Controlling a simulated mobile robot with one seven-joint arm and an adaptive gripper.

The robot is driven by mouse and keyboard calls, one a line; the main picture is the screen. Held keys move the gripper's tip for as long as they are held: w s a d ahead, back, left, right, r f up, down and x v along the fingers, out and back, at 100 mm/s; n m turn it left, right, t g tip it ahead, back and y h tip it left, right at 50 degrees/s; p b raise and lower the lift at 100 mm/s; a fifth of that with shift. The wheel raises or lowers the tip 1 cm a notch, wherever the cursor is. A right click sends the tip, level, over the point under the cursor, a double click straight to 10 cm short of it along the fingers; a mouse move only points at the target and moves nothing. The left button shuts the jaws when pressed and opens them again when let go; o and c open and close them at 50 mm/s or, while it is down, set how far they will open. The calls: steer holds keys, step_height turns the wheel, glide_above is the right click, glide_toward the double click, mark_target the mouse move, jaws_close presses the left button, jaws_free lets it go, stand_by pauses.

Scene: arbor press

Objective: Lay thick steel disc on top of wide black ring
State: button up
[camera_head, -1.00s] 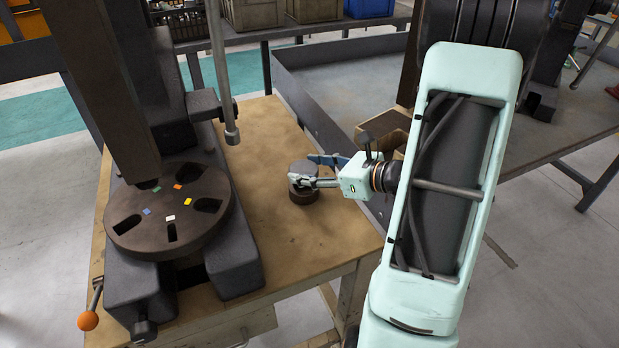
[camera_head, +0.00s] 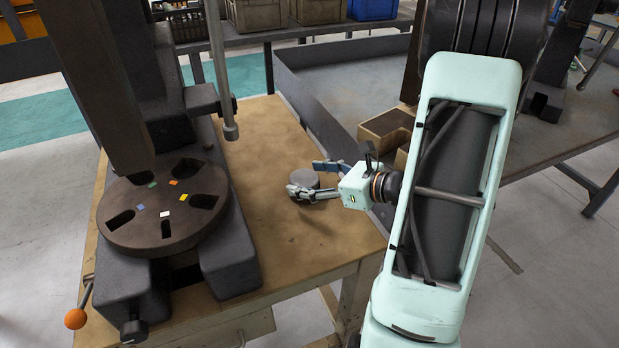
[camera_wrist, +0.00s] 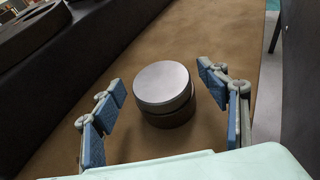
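The thick steel disc (camera_wrist: 162,84) lies on top of a dark round piece, which looks like the wide black ring (camera_wrist: 172,118), in the wrist view. The disc looks roughly level and slightly off centre, and the lower piece shows only along its front and right side. My gripper (camera_wrist: 163,100) is open, with one blue-padded finger on each side of the stack and a gap on both sides. In the head view the disc (camera_head: 305,178) sits between the spread fingers of my gripper (camera_head: 308,179); the lower piece is mostly hidden there.
The arbor press with its slotted round plate (camera_head: 160,210) and coloured marks stands to the left on the wooden bench (camera_head: 275,245). A brown open box (camera_head: 388,128) is behind my wrist on the right. The bench in front of the stack is clear.

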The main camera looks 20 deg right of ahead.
steer(key=shift+r, duration=0.25)
steer(key=shift+s+d+r+p, duration=0.15)
steer(key=shift+r+p, duration=0.05)
steer(key=shift+p, duration=0.2)
steer(key=v, duration=1.1)
steer(key=shift+s, duration=0.25)
